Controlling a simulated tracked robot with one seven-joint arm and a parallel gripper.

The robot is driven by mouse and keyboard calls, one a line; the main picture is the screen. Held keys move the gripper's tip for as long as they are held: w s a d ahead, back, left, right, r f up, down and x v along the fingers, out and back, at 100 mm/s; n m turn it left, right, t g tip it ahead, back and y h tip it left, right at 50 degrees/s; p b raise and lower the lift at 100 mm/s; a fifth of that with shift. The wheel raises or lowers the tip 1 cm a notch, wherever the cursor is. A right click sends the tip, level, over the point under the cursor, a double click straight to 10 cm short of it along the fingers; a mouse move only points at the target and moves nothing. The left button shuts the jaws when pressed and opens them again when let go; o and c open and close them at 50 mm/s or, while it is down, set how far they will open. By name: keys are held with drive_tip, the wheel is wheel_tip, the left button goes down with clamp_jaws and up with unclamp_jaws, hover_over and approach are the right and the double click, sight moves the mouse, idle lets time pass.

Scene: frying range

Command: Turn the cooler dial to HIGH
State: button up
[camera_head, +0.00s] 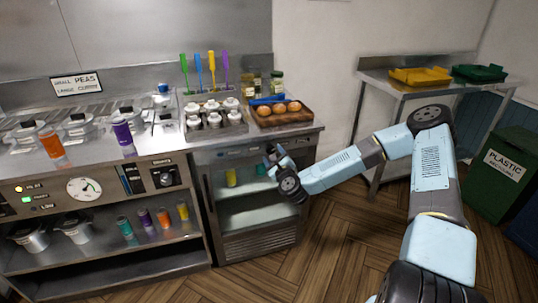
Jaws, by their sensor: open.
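The cooler (262,248) is the steel, glass-fronted cabinet under the right part of the counter, with a vertical handle at its left edge. A yellow cup and a teal cup show behind its glass. A round black knob (165,179) sits on the steel panel left of the cooler; its small label is too small to read, so I cannot tell if it is the cooler dial. No other cooler dial shows clearly; my gripper and wrist cover part of the cooler's upper front. My gripper (270,158) is open, in front of the cooler's upper right, apart from the black knob.
The counter above holds a wooden board (283,119) with round brown items, a spice rack (214,127), an orange cup (51,143) and a purple cup (122,132). A white gauge (84,189) is on the left panel. The wooden floor (335,255) is clear; a green bin (503,178) stands right.

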drive_tip(key=v, duration=1.1)
drive_tip(key=shift+s, duration=0.15)
drive_tip(key=s+d+r+n+g+h, duration=0.2)
drive_tip(key=s+d+r+n+g, duration=0.35)
drive_tip(key=r+n, duration=0.45)
drive_tip(key=s+d+r+n+g+h, duration=0.35)
drive_tip(key=d+r+n+g, duration=0.35)
drive_tip(key=n, duration=0.5)
drive_tip(key=s+d+r+n, duration=0.1)
drive_tip(key=s+r, duration=0.7)
drive_tip(key=s, duration=0.3)
drive_tip(key=s+d+r+n, duration=0.2)
drive_tip(key=s+r, duration=0.7)
drive_tip(key=s, duration=0.3)
drive_tip(key=shift+d+t, duration=0.35)
